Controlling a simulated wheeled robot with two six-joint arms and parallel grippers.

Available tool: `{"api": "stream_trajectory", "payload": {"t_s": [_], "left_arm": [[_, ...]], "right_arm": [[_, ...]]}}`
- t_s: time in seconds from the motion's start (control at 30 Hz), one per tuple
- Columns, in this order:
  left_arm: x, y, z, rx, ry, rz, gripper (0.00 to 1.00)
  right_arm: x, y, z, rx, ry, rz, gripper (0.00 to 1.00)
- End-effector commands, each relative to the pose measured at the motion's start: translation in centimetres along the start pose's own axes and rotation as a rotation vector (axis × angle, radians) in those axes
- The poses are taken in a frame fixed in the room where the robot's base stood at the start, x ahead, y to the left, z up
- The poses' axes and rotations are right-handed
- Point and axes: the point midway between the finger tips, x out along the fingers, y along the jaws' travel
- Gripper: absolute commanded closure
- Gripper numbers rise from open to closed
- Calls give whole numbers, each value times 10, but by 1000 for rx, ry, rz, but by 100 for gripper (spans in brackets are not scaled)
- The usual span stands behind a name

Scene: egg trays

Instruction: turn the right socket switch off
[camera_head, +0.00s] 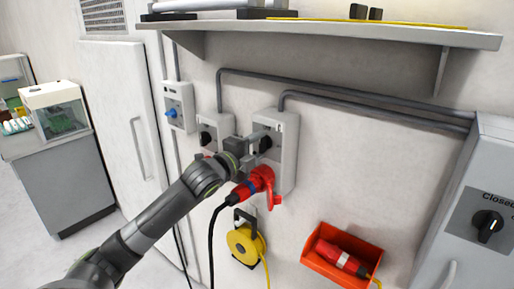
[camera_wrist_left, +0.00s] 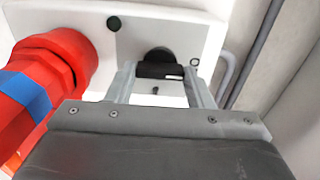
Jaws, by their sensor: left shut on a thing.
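The right socket box (camera_head: 288,160) is a light grey unit on the wall with a black rotary switch (camera_head: 265,143). A red plug with a blue band (camera_head: 245,190) sits in the red socket at its lower part. My left gripper (camera_head: 260,140) is at the switch, its fingers on either side of the knob. In the left wrist view the gripper (camera_wrist_left: 162,80) is shut on the black switch (camera_wrist_left: 160,70), which has a white mark at its right end. The red plug (camera_wrist_left: 45,80) is close on the left there. My right gripper is not in view.
A smaller socket box with a black knob (camera_head: 207,136) is just left, partly behind my arm. A shelf (camera_head: 330,32) runs above. A grey cabinet with a "Closed" knob (camera_head: 488,226) stands right.

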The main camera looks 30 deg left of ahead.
Motion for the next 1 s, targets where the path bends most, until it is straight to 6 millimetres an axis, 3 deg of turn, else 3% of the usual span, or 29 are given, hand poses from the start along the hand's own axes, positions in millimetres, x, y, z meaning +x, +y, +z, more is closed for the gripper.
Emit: {"api": "stream_trajectory", "payload": {"t_s": [0.03, 0.2, 0.57, 1.0], "left_arm": [[0, 1, 0, -4, 0, 2, 50], [0, 0, 0, -3, 0, 1, 31], [-4, 1, 0, 2, 0, 1, 31], [-56, 2, 0, 7, 0, 3, 31]], "right_arm": [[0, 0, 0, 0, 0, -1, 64], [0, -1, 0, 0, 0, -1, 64], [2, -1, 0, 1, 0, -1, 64], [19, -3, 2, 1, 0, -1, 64]]}}
